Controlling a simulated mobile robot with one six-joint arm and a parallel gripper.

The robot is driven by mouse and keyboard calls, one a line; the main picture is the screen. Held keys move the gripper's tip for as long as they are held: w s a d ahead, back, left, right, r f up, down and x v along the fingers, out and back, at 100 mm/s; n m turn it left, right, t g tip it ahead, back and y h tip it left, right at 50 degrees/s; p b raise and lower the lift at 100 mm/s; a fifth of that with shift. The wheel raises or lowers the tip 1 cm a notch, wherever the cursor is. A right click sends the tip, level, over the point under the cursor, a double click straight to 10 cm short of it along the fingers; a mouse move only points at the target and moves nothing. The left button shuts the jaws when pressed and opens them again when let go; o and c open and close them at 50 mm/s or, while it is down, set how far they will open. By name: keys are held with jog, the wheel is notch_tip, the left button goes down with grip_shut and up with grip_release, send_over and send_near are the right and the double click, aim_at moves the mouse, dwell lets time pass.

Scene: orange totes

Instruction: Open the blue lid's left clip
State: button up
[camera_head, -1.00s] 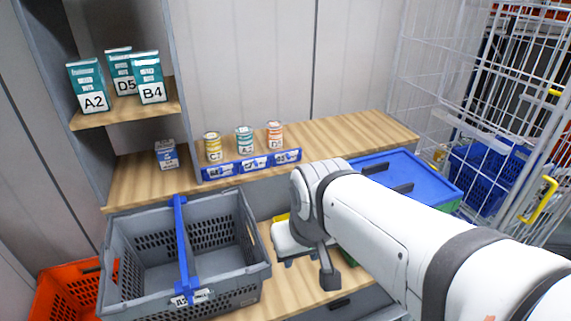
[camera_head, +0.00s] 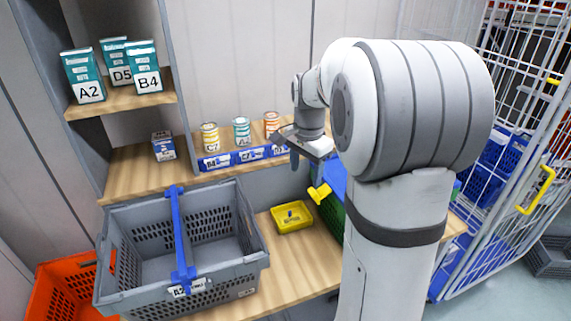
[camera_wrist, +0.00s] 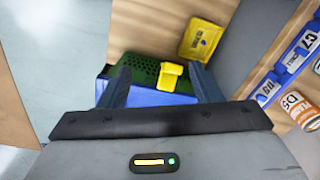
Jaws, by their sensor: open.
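The blue lid (camera_head: 334,174) sits on a green crate (camera_head: 331,210), mostly hidden behind my arm in the head view. The lid (camera_wrist: 150,98) also shows in the wrist view. A yellow clip (camera_head: 319,194) stands out at the crate's left side. In the wrist view the clip (camera_wrist: 170,74) lies between my fingers, nearer the right one. My gripper (camera_wrist: 160,82) is open, above the lid's clip side. Whether the fingers touch the clip, I cannot tell. In the head view my gripper (camera_head: 301,148) is seen from the side, over the lid's left end.
A yellow tray (camera_head: 292,217) lies on the wooden bench left of the crate. A grey basket (camera_head: 225,262) with a blue handle stands further left. Several cans stand on the shelf behind a blue label strip (camera_head: 216,161), close to my gripper. A wire cage stands right.

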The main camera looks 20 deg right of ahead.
aim_at(321, 192)
jog(key=w+d+f+m, duration=0.2)
jog(key=w+d, duration=0.1)
jog(key=w+d+f+m, duration=0.2)
jog(key=shift+w+d+g, duration=0.2)
jog(key=shift+g, duration=0.2)
jog(key=shift+w+d+f, duration=0.1)
jog(key=shift+f, duration=0.25)
notch_tip(321, 192, down, 7)
jog(key=shift+f+p, duration=0.15)
jog(key=shift+p, duration=0.15)
jog(key=c, duration=1)
